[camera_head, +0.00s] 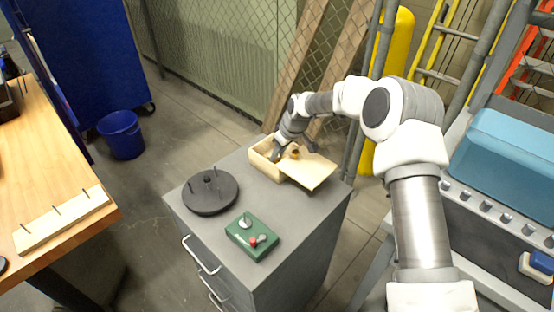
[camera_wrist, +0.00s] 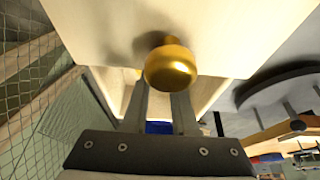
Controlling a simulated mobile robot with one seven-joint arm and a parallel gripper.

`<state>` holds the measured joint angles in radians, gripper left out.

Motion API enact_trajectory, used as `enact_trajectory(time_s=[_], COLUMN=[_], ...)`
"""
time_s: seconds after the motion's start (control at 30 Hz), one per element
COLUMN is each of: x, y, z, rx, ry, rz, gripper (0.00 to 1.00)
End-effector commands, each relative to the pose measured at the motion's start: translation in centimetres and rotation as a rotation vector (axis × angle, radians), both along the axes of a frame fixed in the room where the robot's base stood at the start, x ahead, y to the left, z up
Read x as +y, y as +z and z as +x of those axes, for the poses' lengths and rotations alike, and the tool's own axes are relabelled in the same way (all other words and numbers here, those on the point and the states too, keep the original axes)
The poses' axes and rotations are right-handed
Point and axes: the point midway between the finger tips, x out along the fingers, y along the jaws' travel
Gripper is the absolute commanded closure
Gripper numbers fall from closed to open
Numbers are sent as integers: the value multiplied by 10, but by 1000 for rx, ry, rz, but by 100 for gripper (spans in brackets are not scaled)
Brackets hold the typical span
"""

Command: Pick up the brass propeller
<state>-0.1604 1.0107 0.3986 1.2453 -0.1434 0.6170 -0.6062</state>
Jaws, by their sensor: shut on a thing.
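No brass propeller can be made out in either view. A light wooden box (camera_head: 262,166) stands at the back of the grey cabinet, with its flat lid (camera_head: 314,172) shifted to the right, leaving the left part open. The lid bears a round brass knob (camera_wrist: 171,66), which shows small in the head view (camera_head: 295,153). My gripper (camera_wrist: 167,92) is at the knob and appears shut on it; the knob hides the fingertips. The box's inside (camera_wrist: 115,88) shows partly behind the fingers, and its floor is mostly hidden.
A round black stand (camera_head: 209,194) with upright pegs and a green control box (camera_head: 252,236) share the cabinet top (camera_head: 200,232). A wooden bench with a peg board (camera_head: 62,218) stands left, a blue bin (camera_head: 121,135) on the floor. A chain-link fence is behind.

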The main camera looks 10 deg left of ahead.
Motion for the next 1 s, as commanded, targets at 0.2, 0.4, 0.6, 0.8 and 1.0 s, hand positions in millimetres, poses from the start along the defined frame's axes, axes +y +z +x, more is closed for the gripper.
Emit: enact_trajectory(time_s=[0.2, 0.4, 0.6, 0.8, 1.0], x=[0, 0, 0, 0, 0], y=[-2, 16, 58, 90, 100], z=[-1, 0, 0, 0, -1], rx=[3, 1, -2, -1, 3], ry=[1, 1, 0, 0, 0], rz=[-2, -1, 0, 0, -1], gripper=[100, 100, 100, 100, 100])
